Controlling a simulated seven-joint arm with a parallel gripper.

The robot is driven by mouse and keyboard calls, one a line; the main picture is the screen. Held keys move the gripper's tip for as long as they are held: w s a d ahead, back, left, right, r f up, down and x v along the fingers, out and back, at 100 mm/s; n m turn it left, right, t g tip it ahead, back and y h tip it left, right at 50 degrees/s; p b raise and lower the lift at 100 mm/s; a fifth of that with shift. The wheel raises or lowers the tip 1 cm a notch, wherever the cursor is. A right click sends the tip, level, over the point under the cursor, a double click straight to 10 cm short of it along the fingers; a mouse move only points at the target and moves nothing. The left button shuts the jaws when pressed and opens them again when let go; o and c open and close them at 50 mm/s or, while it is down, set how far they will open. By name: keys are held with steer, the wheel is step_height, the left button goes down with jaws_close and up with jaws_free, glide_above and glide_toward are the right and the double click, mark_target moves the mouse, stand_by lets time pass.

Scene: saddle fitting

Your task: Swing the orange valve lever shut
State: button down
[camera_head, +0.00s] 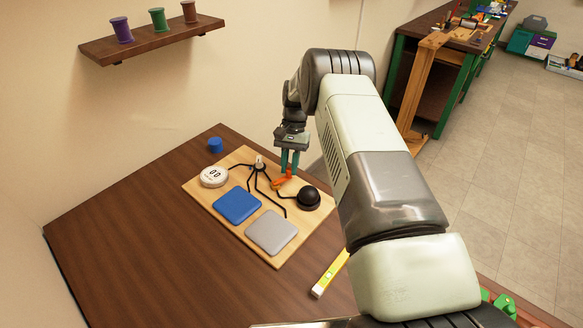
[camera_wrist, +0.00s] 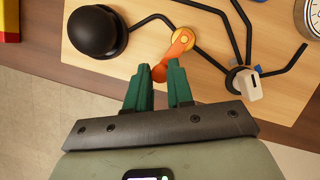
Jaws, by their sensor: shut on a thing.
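The orange valve lever (camera_head: 281,183) lies on the wooden board (camera_head: 215,205), near the black dome. In the wrist view the orange lever (camera_wrist: 180,46) turns about a yellow hub on a black pipe line, and its free end points down and slightly left toward my gripper. My gripper (camera_wrist: 159,67) has green fingers on either side of that free end and is shut on it. In the head view my gripper (camera_head: 289,164) reaches down to the lever from above. The fingers partly hide the lever's end there.
A black dome (camera_head: 308,197) stands close beside the lever. A small white knob (camera_head: 259,162), a round white gauge (camera_head: 213,176), a blue pad (camera_head: 237,205) and a grey pad (camera_head: 272,232) share the board. A yellow level (camera_head: 329,275) lies near the table edge. The left table is clear.

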steer(key=shift+w+a+n+h, duration=0.3)
steer(key=shift+w+n+h, duration=0.1)
steer(key=shift+n, duration=0.6)
steer(key=shift+w+a+n+h, duration=0.25)
steer(key=shift+w+n+h, duration=0.15)
steer(key=shift+n, duration=0.6)
steer(key=c, duration=1)
jaws_free()
steer(key=shift+v, duration=3.75)
